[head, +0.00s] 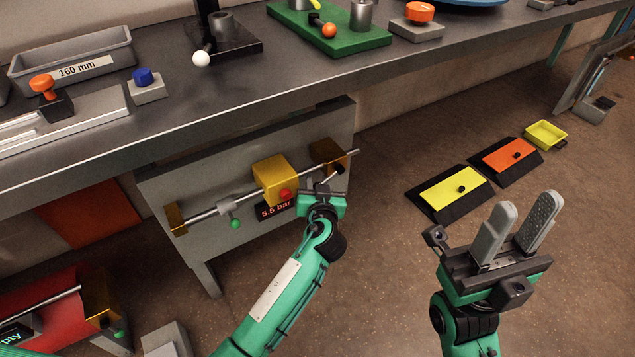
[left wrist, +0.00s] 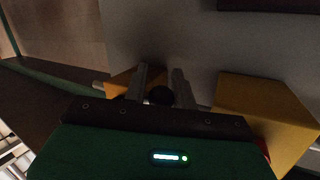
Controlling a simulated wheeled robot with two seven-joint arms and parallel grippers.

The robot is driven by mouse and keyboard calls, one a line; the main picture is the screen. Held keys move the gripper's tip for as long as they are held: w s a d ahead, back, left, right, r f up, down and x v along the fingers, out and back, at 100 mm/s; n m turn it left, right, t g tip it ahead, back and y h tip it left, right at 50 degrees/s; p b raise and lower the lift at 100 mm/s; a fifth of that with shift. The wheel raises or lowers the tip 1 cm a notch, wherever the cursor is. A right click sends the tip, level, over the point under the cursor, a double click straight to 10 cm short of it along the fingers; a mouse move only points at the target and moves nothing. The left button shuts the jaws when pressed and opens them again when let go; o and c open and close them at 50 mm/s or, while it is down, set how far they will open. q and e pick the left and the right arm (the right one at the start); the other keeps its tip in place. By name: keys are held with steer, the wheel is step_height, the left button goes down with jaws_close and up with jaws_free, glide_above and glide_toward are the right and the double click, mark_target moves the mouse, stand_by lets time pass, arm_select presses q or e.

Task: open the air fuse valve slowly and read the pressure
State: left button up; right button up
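A grey panel (head: 215,180) under the bench carries a metal pipe with brass blocks. A display on it reads 5.5 bar (head: 274,210), next to a yellow block (head: 275,177) with a red part. A lever with a green knob (head: 235,224) hangs from the pipe at the left. My left gripper (head: 323,187) is at the right brass block (head: 328,153). In the left wrist view a dark round knob (left wrist: 160,96) sits between its fingers and fills the gap. My right gripper (head: 518,228) is open and empty, fingers up, right of the panel.
The bench (head: 300,85) above holds a grey "160 mm" tray (head: 75,65), a green board (head: 340,35) and several knobs. A red unit (head: 50,310) stands at lower left. Yellow (head: 455,194) and orange (head: 505,155) plates lie on the floor at right.

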arm_select(q)
steer(key=o, duration=0.4)
steer(key=shift+w+r, duration=0.1)
steer(key=shift+r, duration=0.2)
steer(key=shift+c, duration=0.2)
steer(key=shift+f, duration=0.15)
steer(key=shift+s, duration=0.2)
steer(key=p+v, duration=0.2)
steer(key=v, duration=1.1)
steer(key=shift+s, duration=0.3)
steer(key=shift+d, duration=0.1)
